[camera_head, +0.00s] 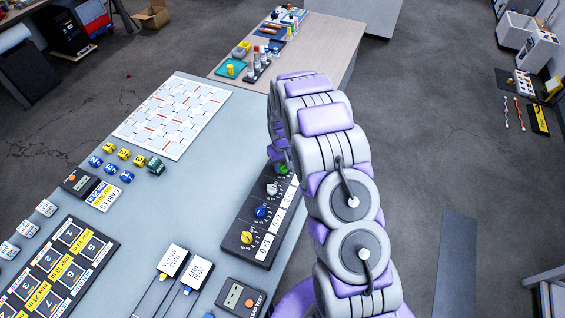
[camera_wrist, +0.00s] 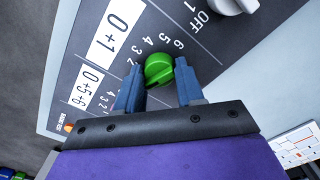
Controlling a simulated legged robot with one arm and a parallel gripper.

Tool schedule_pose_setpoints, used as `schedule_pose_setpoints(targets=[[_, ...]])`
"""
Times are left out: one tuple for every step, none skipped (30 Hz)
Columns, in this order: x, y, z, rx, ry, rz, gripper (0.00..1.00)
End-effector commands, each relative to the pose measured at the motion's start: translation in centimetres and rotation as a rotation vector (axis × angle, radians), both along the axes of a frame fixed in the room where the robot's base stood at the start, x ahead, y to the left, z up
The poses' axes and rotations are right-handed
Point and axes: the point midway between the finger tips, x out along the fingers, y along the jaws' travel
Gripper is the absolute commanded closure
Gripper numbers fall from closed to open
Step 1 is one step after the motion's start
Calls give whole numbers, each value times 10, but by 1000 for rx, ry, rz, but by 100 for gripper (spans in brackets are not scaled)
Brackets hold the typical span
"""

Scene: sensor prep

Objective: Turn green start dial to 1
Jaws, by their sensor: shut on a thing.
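The green start dial (camera_wrist: 158,67) sits on a dark grey panel (camera_wrist: 190,22) in the wrist view. Printed digits up to 6 run beside it; which digit its pointer faces I cannot tell. My gripper (camera_wrist: 160,72) has one blue finger on each side of the dial and is shut on it. A white label reading 0 and 1 (camera_wrist: 117,28) lies beside the dial. In the head view the green dial (camera_head: 283,169) shows at the panel's far end, partly hidden by my gripper (camera_head: 278,157).
A white knob (camera_head: 272,189), a blue knob (camera_head: 260,212) and a yellow knob (camera_head: 247,237) follow along the same panel. Small numbered blocks (camera_head: 110,163), a white patterned board (camera_head: 172,113) and cabled boxes (camera_head: 173,262) lie left on the table. My arm covers the panel's right side.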

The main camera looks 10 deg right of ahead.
Motion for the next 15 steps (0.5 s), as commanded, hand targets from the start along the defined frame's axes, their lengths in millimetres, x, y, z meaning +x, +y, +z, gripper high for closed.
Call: schedule_pose_setpoints(targets=[[0, 0, 1, 0, 1, -28, 93], [0, 0, 1, 0, 1, -45, 93], [0, 0, 1, 1, 0, -67, 93], [0, 0, 1, 1, 1, -83, 93], [0, 0, 1, 1, 0, -97, 93], [0, 0, 0, 1, 0, -115, 93], [0, 0, 0, 1, 0, -126, 93], [0, 0, 0, 1, 0, -136, 93], [0, 0, 0, 1, 0, -149, 93], [0, 0, 0, 1, 0, -156, 93], [0, 0, 0, 1, 0, -162, 93], [0, 0, 0, 1, 0, -170, 93], [0, 0, 0, 1, 0, -175, 93], [0, 0, 0, 1, 0, -179, 93], [0, 0, 0, 1, 0, -182, 93]])
